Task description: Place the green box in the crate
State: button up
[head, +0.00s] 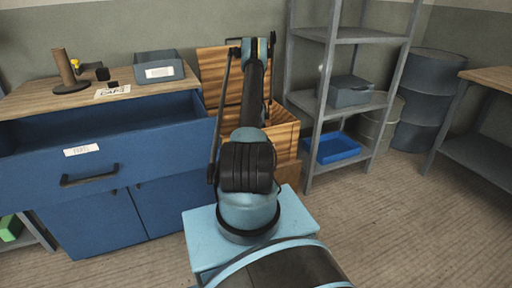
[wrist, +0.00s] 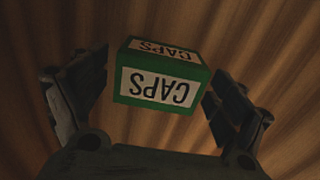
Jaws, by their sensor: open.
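The green box (wrist: 160,78), with white labels reading CAPS, is between the two fingers of my gripper (wrist: 158,66) in the wrist view. The fingers are open, one on each side, with a gap at the left and the right finger close to the box. Brown, ridged wood fills the view behind it; I cannot tell whether the box rests on it. In the head view the wooden crate (head: 285,133) stands behind my arm, its slatted back part (head: 212,68) upright. My arm covers part of it, and the gripper and CAPS box are hidden there.
A blue cabinet (head: 90,165) with an open drawer stands left; a grey bin (head: 158,66) is on top. A metal shelf (head: 330,95) on the right holds a grey box (head: 350,92) and a blue tray (head: 335,148). Another green item (head: 10,228) shows at the lower left.

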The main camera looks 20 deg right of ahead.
notch_tip(320, 180, up, 12)
jog(key=shift+f, duration=0.2)
dwell(0.4)
